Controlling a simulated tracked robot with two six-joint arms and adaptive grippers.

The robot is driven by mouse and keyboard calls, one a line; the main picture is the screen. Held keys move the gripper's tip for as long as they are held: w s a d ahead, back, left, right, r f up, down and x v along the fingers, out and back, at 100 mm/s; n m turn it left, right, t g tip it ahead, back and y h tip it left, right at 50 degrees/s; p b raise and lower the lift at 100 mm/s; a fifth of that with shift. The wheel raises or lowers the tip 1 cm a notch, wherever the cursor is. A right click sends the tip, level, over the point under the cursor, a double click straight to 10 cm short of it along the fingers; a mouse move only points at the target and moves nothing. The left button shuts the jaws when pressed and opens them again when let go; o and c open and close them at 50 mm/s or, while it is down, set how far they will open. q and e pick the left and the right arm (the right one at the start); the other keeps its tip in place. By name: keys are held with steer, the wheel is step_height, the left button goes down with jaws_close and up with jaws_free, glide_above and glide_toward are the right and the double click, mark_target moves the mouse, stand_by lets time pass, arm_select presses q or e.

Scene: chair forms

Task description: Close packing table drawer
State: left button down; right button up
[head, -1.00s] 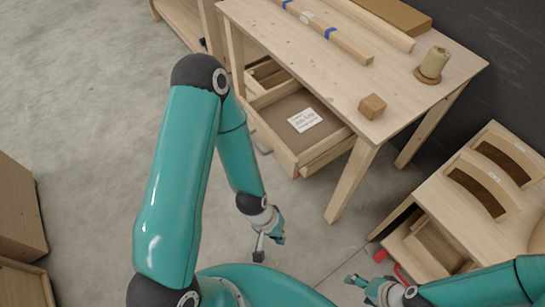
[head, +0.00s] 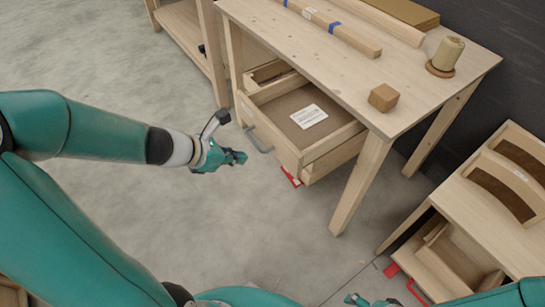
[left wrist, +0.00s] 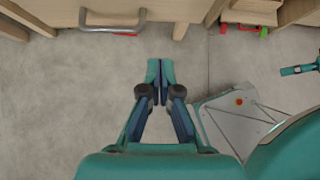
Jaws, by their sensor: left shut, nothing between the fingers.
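The packing table (head: 352,78) is pale wood. Its drawer (head: 312,150) is pulled out at the near side, with a white label (head: 309,116) lying inside. A grey bar handle (head: 257,139) sits on the drawer front; it also shows at the top of the left wrist view (left wrist: 112,29). My left gripper (head: 238,157) is shut and empty, a little left of the handle and apart from it. Its closed fingers (left wrist: 153,78) point toward the drawer front in the left wrist view. My right gripper (head: 357,299) is at the bottom edge, only partly seen.
On the table top lie taped wooden strips (head: 335,28), a wooden block (head: 383,97) and a spool (head: 446,54). A second wooden unit (head: 475,220) with a red handle stands at the right. Floor left of the drawer is clear.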

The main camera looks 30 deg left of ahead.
mark_target(280, 155)
arm_select(q)
steer(key=shift+w+d+r+b+x, duration=0.25)
steer(key=shift+b+x, duration=0.45)
steer(key=shift+x, duration=1.2)
steer(key=shift+w+r+b+x, duration=0.35)
steer(key=shift+b+x, duration=0.35)
steer(key=shift+x, duration=1.25)
steer(key=shift+w+d+r+b+x, duration=0.25)
steer(key=shift+b+x, duration=0.45)
steer(key=shift+x, duration=1.2)
steer(key=shift+a+r, duration=0.1)
